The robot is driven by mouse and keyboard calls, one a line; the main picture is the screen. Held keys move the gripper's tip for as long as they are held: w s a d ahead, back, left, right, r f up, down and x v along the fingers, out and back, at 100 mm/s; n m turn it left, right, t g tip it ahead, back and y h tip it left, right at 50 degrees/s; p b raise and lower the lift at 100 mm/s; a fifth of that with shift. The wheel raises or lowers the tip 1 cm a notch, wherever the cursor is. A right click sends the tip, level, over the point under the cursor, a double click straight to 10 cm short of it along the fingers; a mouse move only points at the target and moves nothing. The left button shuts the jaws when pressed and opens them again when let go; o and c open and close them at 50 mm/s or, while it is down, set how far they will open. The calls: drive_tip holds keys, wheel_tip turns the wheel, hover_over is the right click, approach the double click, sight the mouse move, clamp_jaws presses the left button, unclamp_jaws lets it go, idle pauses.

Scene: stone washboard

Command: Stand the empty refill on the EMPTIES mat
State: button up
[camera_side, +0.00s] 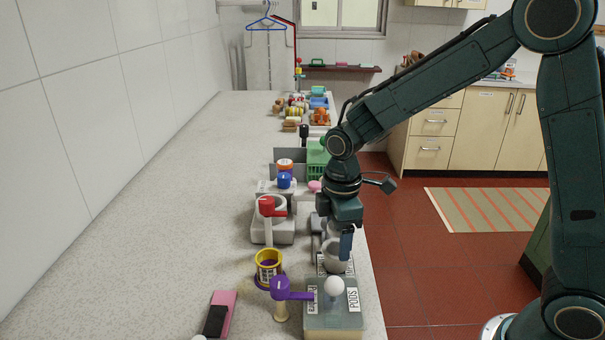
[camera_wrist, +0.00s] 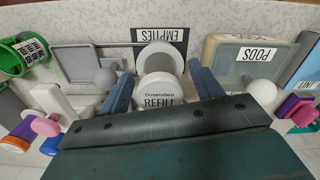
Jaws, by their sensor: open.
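The refill, a pale grey and white round container lettered REFILL (camera_wrist: 158,101), sits between my fingers in the wrist view. In the side view its grey body (camera_side: 334,257) shows just under my gripper (camera_side: 340,243). My gripper (camera_wrist: 161,88) is open, with one blue finger on each side of the refill and small gaps visible. The EMPTIES mat shows by its dark-bordered label (camera_wrist: 160,35) right behind the refill. The refill appears to stand at the mat, but its base and most of the mat are hidden.
A PODS box (camera_wrist: 222,50) with a white ball knob is close on the right; a grey tray (camera_wrist: 78,66) is on the left. In the side view a purple-handled item (camera_side: 281,288) and yellow-rimmed cup (camera_side: 268,258) stand left.

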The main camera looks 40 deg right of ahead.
drive_tip(key=shift+r, duration=0.15)
wheel_tip(320, 180, up, 14)
drive_tip(key=shift+f, duration=0.25)
idle(0.3)
drive_tip(key=s+d+m+t, duration=0.2)
drive_tip(key=s+m, duration=0.3)
drive_tip(key=s, duration=0.5)
drive_tip(key=s+d+r+m+t, duration=0.1)
drive_tip(key=s+d+m+t, duration=0.2)
drive_tip(key=s+m, duration=0.3)
drive_tip(key=shift+s+d+r+m+t, duration=0.3)
drive_tip(key=shift+s+d, duration=0.2)
drive_tip(key=shift+s, duration=1.45)
